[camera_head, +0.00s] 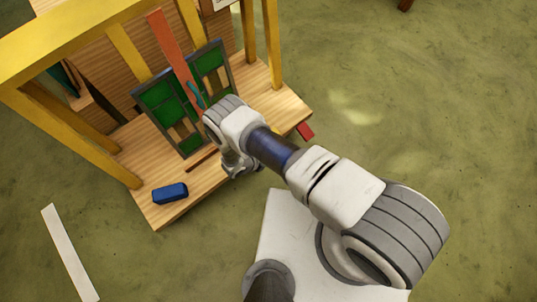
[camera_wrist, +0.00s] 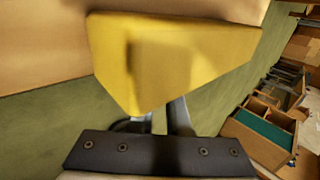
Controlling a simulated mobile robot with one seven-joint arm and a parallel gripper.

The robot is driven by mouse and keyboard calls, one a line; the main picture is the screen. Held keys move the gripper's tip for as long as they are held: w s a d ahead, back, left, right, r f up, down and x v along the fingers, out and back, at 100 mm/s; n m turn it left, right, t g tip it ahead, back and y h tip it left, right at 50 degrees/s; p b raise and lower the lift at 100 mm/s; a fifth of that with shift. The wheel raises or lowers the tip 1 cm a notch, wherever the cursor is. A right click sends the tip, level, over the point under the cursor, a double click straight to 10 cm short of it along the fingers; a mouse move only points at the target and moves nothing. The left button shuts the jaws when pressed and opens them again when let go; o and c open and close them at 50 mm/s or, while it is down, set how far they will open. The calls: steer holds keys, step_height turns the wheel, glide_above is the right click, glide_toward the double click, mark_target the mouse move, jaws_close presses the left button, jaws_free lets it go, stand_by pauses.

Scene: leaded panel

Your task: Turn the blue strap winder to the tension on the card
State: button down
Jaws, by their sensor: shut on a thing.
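My gripper (camera_head: 240,172) is low at the front edge of the wooden bench, partly hidden by my arm. In the wrist view, its fingers (camera_wrist: 168,118) are close together and meet a yellow block-like piece (camera_wrist: 170,55), which hides their tips. A blue block (camera_head: 170,193) lies on the bench's front left corner, apart from my gripper. A small teal piece (camera_head: 194,93) shows at the leaded panel (camera_head: 165,105) beside an orange-red strip (camera_head: 175,55). I cannot tell which is the strap winder. A white card (camera_head: 222,4) is cut off at the top; its writing is unreadable.
Yellow posts and beams (camera_head: 75,40) frame the bench (camera_head: 155,213). A brown stick (camera_head: 203,160) lies near my gripper, and a red piece (camera_head: 305,130) sticks out at the right edge. A white strip (camera_head: 70,253) lies on the green floor.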

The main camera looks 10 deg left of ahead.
steer(key=g+y+p, duration=0.1)
steer(key=g, duration=0.1)
steer(key=r+y+p, duration=0.1)
steer(key=shift+w+d+g+y+p, duration=0.25)
steer(key=shift+g+y+p, duration=0.05)
steer(key=shift+g, duration=0.1)
steer(key=shift+w+d+f+g+y+p, duration=0.1)
steer(key=shift+f+g+y+p, duration=0.05)
steer(key=shift+g+y+p, duration=0.65)
steer(key=shift+w+f+g+y, duration=0.1)
steer(key=shift+g+y, duration=0.3)
steer(key=shift+g, duration=0.3)
steer(key=g+y+b, duration=0.1)
steer(key=b, duration=0.1)
steer(key=g+y+b, duration=0.1)
steer(key=shift+w+d+f+b, duration=0.2)
steer(key=shift+f+b, duration=0.2)
steer(key=shift+w+g+y+b, duration=0.1)
steer(key=shift+g+y+b, duration=0.6)
steer(key=shift+g+b, duration=0.2)
steer(key=shift+d+r+g+y+b, duration=0.15)
steer(key=shift+g+y+b, duration=0.35)
steer(key=shift+g+y, duration=0.6)
steer(key=shift+w+g+y, duration=0.1)
steer(key=shift+g+y, duration=0.3)
steer(key=shift+g, duration=0.3)
steer(key=shift+g+y, duration=0.4)
